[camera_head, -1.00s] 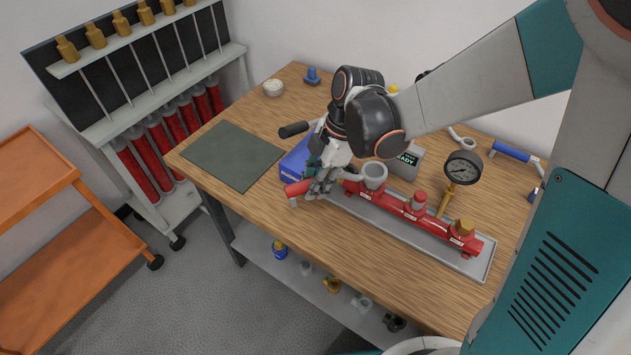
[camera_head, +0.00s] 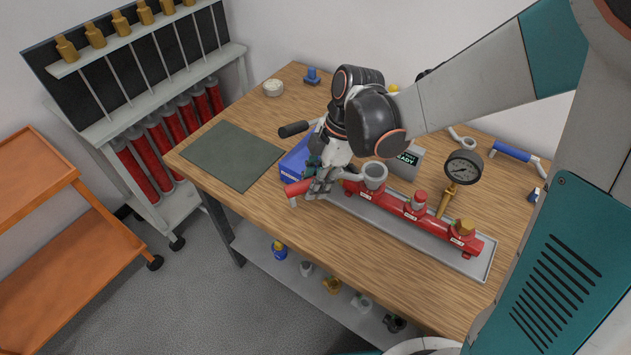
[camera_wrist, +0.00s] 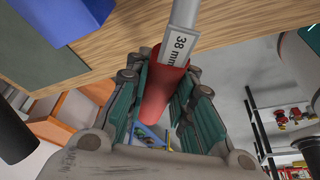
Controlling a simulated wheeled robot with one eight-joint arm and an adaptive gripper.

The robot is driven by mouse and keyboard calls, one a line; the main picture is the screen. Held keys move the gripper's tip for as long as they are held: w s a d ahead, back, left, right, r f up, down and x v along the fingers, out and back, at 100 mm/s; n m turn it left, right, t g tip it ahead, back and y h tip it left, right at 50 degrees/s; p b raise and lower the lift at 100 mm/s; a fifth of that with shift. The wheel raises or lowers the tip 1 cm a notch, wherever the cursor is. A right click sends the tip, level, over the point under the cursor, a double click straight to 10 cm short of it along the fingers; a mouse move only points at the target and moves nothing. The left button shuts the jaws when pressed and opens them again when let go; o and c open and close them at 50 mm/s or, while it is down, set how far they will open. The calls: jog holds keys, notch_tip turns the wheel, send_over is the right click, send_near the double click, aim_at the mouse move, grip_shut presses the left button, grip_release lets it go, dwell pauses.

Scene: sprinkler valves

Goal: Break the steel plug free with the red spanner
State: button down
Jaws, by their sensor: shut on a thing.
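My gripper (camera_head: 324,184) is shut on the handle of the red spanner (camera_head: 299,187), at the left end of the red pipe manifold. In the wrist view the red grip of the spanner (camera_wrist: 165,85) lies between my gripper's fingers (camera_wrist: 165,105), and its grey shank carries a "38 mm" label. The spanner's grey ring head (camera_head: 374,173) is around a fitting at the left of the manifold (camera_head: 402,209). The steel plug itself is hidden or too small to tell inside the ring.
A grey tray (camera_head: 483,268) holds the manifold. A blue box (camera_head: 296,160) and a grey display unit reading "READY" (camera_head: 404,163) are close to my gripper. A green mat (camera_head: 233,155) lies clear at the left.

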jog(key=shift+f, duration=0.1)
jog(key=s+d+f+n+g+h+b, duration=0.2)
jog(key=s+d+n+g+h+b, duration=0.1)
jog(key=s+d+n, duration=0.7)
jog(key=shift+s+d+n+h, duration=0.2)
jog(key=shift+d+n+h, duration=0.1)
jog(key=shift+d+n, duration=0.85)
dwell(0.9)
jog(key=shift+a+f, duration=0.1)
jog(key=shift+a, duration=0.15)
jog(key=shift+a, duration=0.35)
